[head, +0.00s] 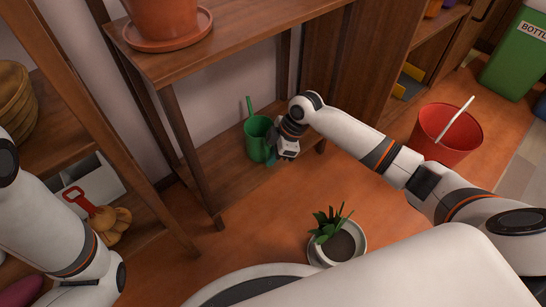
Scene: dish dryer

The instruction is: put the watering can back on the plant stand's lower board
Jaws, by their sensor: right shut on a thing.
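The green watering can (257,139) stands upright at the plant stand, on or just above its lower board (222,178); I cannot tell whether its base touches. Its spout points up and to the left. My right gripper (276,153) is at the can's right side and is shut on it; the fingers are partly hidden. The plant stand's upper board (235,42) is above and to the left of the can. My left arm shows at the left edge, but its gripper is out of view.
A terracotta pot (163,18) stands on the upper board. A potted plant (338,238) sits on the floor in front of the stand. A red bucket (446,133) stands at the right. A shelf with a basket (14,100) is at the left. The stand's legs flank the lower board.

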